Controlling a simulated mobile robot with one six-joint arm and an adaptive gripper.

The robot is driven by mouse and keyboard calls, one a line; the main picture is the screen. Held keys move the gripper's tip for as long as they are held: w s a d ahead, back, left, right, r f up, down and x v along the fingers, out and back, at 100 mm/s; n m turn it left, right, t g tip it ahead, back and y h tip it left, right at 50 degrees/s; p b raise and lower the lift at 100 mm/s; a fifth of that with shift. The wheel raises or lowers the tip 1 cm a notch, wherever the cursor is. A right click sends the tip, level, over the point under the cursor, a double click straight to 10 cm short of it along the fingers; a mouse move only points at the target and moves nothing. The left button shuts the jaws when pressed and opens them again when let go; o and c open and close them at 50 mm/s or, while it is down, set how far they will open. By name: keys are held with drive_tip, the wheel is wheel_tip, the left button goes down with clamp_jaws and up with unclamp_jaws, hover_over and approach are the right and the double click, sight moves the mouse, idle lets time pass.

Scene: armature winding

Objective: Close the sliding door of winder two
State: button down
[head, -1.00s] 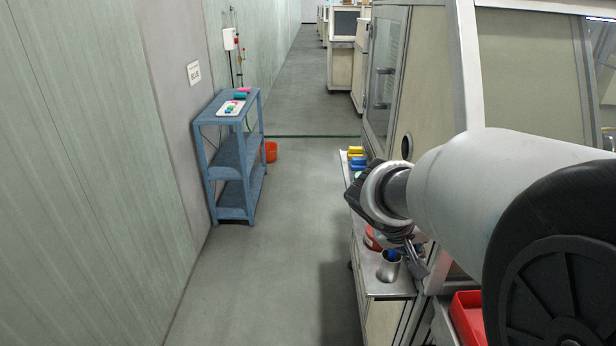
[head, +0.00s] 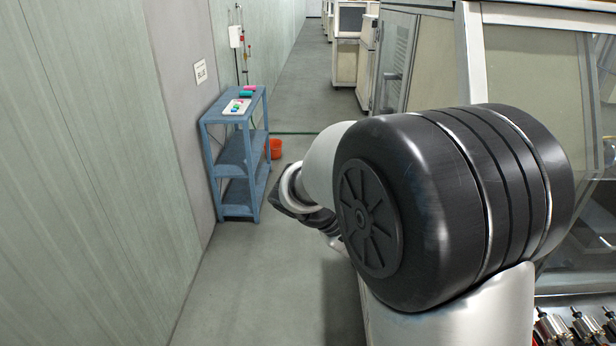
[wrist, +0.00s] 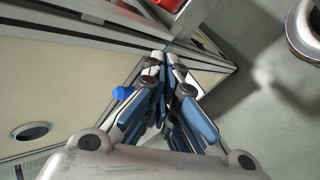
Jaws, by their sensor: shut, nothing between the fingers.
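A large pale machine with a metal frame and clear panels (head: 530,70) fills the right side of the head view. I cannot tell which panel is the sliding door, or how far it stands open. My arm hides much of the machine's front. In the wrist view my gripper (wrist: 164,62) is shut and empty, its blue-padded fingers together. It is beside a cream cabinet panel (wrist: 70,65) with a dark round port. In the head view my fingers are hidden behind my arm.
A blue shelf (head: 239,158) with a white tray on top stands by the left wall, an orange bucket (head: 275,149) beside it. The aisle floor is clear. Several armatures (head: 590,325) show at lower right. A small blue object (wrist: 122,93) is left of my fingers.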

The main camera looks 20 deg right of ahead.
drive_tip(key=w+a+f+n+g+h+p, duration=0.2)
drive_tip(key=a+f+n+g+h, duration=0.25)
drive_tip(key=f+n+h, duration=0.55)
drive_tip(key=s+d+f+n+y+b, duration=0.1)
drive_tip(key=s+d+n+b, duration=0.1)
drive_tip(key=d, duration=1.1)
drive_tip(key=shift+s+f+n+t+y, duration=0.15)
drive_tip(key=shift+s+n+t+y, duration=0.3)
drive_tip(key=shift+s, duration=0.8)
drive_tip(key=shift+d, duration=0.1)
drive_tip(key=x, duration=0.4)
drive_tip(key=shift+s+d+p, duration=0.1)
drive_tip(key=shift+d+p, duration=0.2)
drive_tip(key=shift+p, duration=0.1)
drive_tip(key=shift+a, duration=0.15)
